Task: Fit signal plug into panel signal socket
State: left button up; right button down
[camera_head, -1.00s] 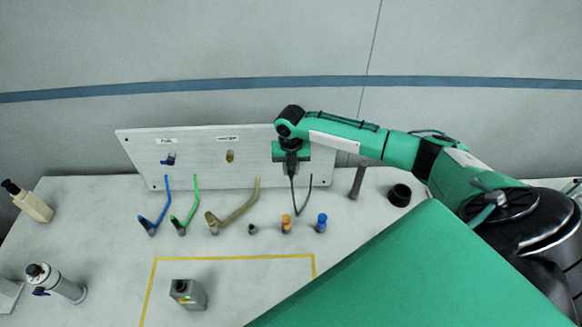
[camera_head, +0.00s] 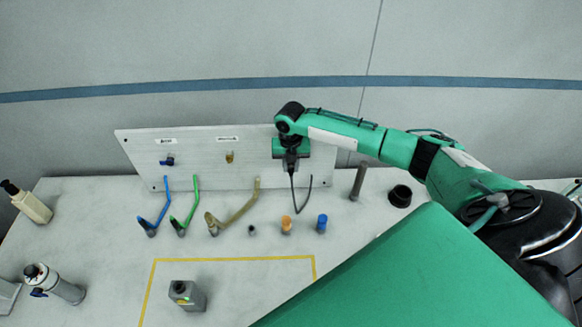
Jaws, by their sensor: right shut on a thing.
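The white panel (camera_head: 200,172) stands upright at the back of the table. It carries a blue fitting (camera_head: 167,161) at its left and a yellowish fitting (camera_head: 230,157) near its middle, each under a small label. My right gripper (camera_head: 291,160) is in front of the panel's right part, shut on what looks like the signal plug, with a dark cable (camera_head: 294,193) hanging below and curving up to the right. The plug and the signal socket are mostly hidden by the gripper, so I cannot tell whether the plug is in the socket. My left gripper is not in view.
Blue (camera_head: 165,205), green (camera_head: 191,205) and tan (camera_head: 240,205) hoses stand before the panel, beside an orange-topped peg (camera_head: 286,224) and a blue one (camera_head: 321,223). A grey box (camera_head: 187,295) lies inside the yellow outline (camera_head: 230,260). A black cup (camera_head: 400,195) stands at right.

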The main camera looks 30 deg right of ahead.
jog(key=shift+w+d, duration=0.25)
jog(key=shift+w, duration=0.15)
jog(key=c, duration=1.3)
grip_release()
jog(key=shift+r, duration=0.1)
jog(key=shift+c, duration=0.2)
jog(key=shift+o, duration=0.9)
jog(key=shift+w, duration=0.1)
notch_tip(320, 180, up, 14)
jog(key=b, duration=0.5)
jog(key=shift+f+b, duration=0.2)
jog(key=shift+b, duration=0.1)
